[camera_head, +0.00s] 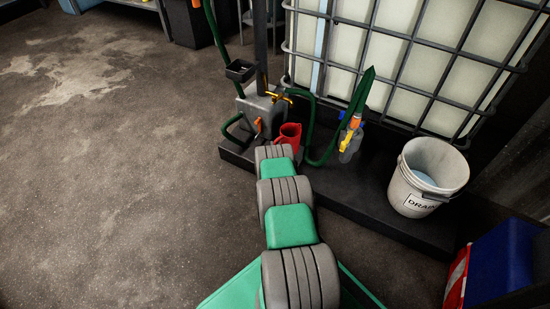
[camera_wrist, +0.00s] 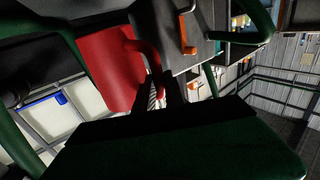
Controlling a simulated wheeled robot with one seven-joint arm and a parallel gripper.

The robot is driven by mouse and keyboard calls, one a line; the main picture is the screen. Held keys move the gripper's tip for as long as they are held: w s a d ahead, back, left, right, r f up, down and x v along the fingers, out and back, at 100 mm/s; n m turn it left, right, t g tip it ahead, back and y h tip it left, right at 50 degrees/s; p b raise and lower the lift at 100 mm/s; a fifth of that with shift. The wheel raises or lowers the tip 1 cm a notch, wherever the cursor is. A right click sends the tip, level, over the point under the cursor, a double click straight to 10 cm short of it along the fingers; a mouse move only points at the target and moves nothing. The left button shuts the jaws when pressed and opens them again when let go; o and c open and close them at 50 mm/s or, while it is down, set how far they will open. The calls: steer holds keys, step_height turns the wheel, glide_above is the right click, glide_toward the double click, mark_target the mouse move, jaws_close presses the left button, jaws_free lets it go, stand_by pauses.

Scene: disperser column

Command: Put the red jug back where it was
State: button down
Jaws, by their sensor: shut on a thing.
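The red jug (camera_head: 290,133) is just right of the grey disperser unit (camera_head: 262,112) with its brass tap (camera_head: 277,96), close to the dark platform. I cannot tell whether its base touches the platform. In the wrist view the jug (camera_wrist: 106,68) appears tilted, with its handle (camera_wrist: 149,56) toward my fingers. My gripper (camera_wrist: 163,88) is shut on the jug's handle. In the head view my arm hides the gripper and the jug's lower part. The grey unit with an orange lever (camera_wrist: 187,32) shows beside the jug in the wrist view.
A green hose (camera_head: 333,135) loops close right of the jug. The floor (camera_head: 110,170) at left is clear.

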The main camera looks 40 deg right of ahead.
steer(key=f, duration=0.1)
steer(key=f+b, duration=0.2)
steer(key=shift+w+d+f, duration=0.2)
steer(key=shift+w+f, duration=0.15)
steer(key=shift+f, duration=0.05)
steer(key=shift+r, duration=0.15)
steer(key=c, duration=1.4)
jaws_free()
steer(key=shift+c, duration=0.2)
